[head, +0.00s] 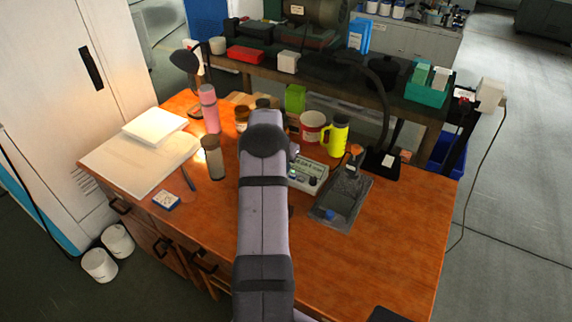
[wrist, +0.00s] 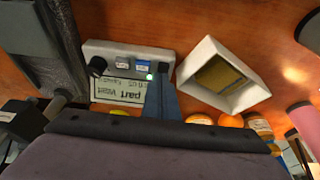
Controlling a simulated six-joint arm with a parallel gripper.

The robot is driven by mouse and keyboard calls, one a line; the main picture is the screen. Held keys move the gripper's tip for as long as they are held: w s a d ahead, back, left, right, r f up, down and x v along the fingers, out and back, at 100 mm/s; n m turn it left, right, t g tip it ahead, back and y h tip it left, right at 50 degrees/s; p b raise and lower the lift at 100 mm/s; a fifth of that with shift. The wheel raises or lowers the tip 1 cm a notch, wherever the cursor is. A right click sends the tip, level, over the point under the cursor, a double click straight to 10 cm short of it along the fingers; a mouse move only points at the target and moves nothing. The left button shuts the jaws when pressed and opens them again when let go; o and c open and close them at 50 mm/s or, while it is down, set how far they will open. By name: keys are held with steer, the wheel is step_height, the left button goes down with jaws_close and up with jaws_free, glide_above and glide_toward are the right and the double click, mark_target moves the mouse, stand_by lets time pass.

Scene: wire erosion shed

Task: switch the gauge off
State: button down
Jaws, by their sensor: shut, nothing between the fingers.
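The gauge (head: 309,178) is a small pale-grey box on the wooden bench, just right of my arm in the head view, which partly covers it. In the wrist view the gauge (wrist: 110,50) shows a black knob (wrist: 97,66), blue-and-white marked buttons (wrist: 141,66), a lit green lamp (wrist: 149,77) and a display (wrist: 117,91) with upside-down text. My gripper (wrist: 161,74) is shut and empty, its dark blue-grey fingers over the gauge's face close beside the green lamp. Whether the tips touch is unclear. The head view hides my gripper behind the arm.
A white square-rimmed holder (wrist: 208,99) lies beside the gauge in the wrist view. The bench's right front is mostly clear.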

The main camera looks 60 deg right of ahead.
steer(key=shift+s+a+f, duration=0.15)
steer(key=shift+a+f, duration=0.4)
steer(key=shift+a, duration=0.25)
step_height(320, 180, up, 5)
steer(key=p, duration=0.2)
steer(key=shift+r+p, duration=0.2)
steer(key=shift+p, duration=0.15)
steer(key=b+v, duration=0.3)
steer(key=v, duration=0.6)
steer(key=shift+r, duration=0.3)
steer(key=shift+b, duration=0.3)
